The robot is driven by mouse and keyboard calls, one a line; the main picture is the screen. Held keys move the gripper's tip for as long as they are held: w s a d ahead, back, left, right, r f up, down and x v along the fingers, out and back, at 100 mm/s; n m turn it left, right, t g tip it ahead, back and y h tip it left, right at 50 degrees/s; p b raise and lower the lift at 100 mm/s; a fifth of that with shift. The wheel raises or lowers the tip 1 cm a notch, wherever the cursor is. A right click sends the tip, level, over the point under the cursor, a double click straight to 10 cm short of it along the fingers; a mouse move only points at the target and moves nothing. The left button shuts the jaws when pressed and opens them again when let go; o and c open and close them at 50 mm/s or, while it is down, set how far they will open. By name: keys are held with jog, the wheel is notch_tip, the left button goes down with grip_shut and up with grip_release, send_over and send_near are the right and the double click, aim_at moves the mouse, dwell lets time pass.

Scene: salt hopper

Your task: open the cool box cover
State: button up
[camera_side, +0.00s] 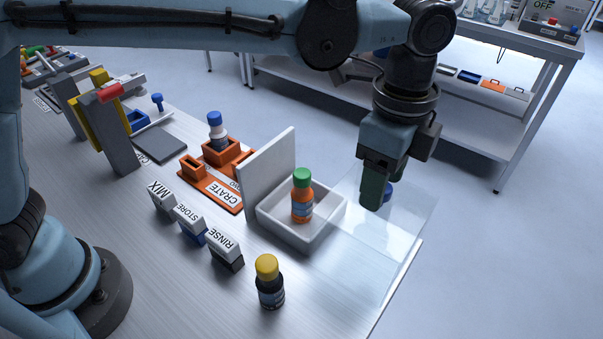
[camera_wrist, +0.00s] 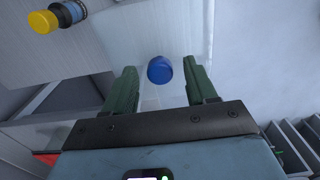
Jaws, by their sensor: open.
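The cool box (camera_side: 268,222) looks like a white open-topped tray near the table's right edge, with a green-capped orange bottle (camera_side: 302,200) upright inside. A clear sheet with a blue knob (camera_side: 388,193), which looks like the cover, shows at the box's right side and reaches past the table edge. I cannot tell exactly how it sits on the box. My gripper (camera_side: 374,200) points down at the knob, partly hiding it. In the wrist view the blue knob (camera_wrist: 160,69) shows between the tips of my two open green fingers (camera_wrist: 159,76), with gaps on both sides.
A grey upright panel (camera_side: 266,178) stands at the box's left. An orange crate holder (camera_side: 212,188) holds a blue-capped bottle (camera_side: 217,130). The MIX, STORE and RINSE blocks (camera_side: 192,222) and a yellow-capped bottle (camera_side: 269,285) stand nearer. A shelf bench (camera_side: 490,130) stands behind, across open floor.

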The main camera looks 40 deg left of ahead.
notch_tip(320, 180, up, 12)
dwell(0.7)
jog(key=w+a+f+n+t+h, duration=0.1)
jog(key=a+f+n+t, duration=0.2)
jog(key=a+n, duration=0.9)
jog(key=s+a+f+n+t, duration=0.1)
jog(key=s+a+f+n, duration=0.1)
jog(key=a, duration=0.4)
jog(key=s+a+f+n+t, duration=0.1)
jog(key=s+a+f+n, duration=0.1)
jog(key=a+f, duration=0.3)
jog(key=s+a+f+n+t+y, duration=0.1)
jog(key=s+a+f+n+t, duration=0.1)
jog(key=a, duration=0.5)
notch_tip(320, 180, down, 2)
jog(key=shift+s+a+f, duration=0.1)
jog(key=shift+s+a, duration=0.1)
jog(key=shift+s, duration=0.6)
